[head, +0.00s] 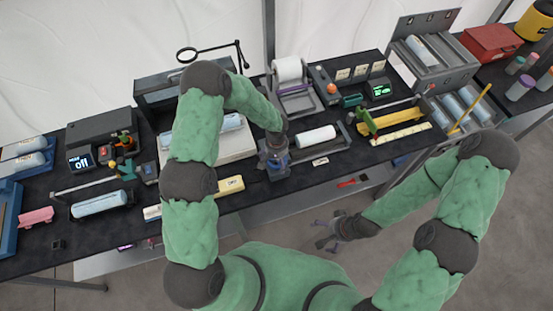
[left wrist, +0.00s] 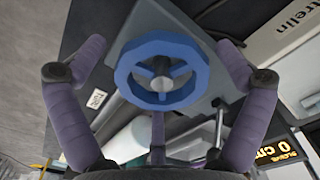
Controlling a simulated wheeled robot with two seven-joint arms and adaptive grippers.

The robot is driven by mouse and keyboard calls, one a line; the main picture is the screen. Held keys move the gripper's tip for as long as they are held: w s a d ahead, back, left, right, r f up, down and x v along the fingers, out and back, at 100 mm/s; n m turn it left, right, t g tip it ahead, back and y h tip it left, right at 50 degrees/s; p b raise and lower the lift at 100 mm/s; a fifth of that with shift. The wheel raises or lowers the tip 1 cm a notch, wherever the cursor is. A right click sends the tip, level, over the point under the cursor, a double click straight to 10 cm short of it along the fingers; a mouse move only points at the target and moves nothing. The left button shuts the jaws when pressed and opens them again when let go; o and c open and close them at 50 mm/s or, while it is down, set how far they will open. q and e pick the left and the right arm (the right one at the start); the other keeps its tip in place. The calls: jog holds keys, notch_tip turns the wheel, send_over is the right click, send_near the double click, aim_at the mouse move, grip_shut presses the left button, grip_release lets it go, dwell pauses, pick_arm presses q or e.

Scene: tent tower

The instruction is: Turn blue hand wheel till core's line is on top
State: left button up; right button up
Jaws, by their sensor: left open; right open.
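The blue hand wheel (left wrist: 123,73) faces the camera in the left wrist view, with spokes and a grey hub. My left gripper (left wrist: 161,48) is open, one purple finger on each side of the wheel, with gaps between fingers and rim. In the head view my left gripper (head: 275,160) is at the table's front middle and largely hides the wheel. A white core (head: 315,137) lies on a dark cradle just right of it; a pale cylinder also shows below the wheel in the left wrist view (left wrist: 127,138). I cannot make out the core's line. My right gripper (head: 328,235) is open and empty, below the table edge.
A white box (head: 240,146) stands left of my left gripper. A roll holder (head: 292,90) is behind the core. A yellow trough (head: 390,122) is to the right. In the left wrist view a lit display (left wrist: 282,153) and a small label (left wrist: 97,98) flank the wheel.

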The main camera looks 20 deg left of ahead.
pick_arm(q)
jog(key=c, duration=1.1)
jog(key=shift+o, duration=0.2)
jog(key=shift+s+f, duration=0.1)
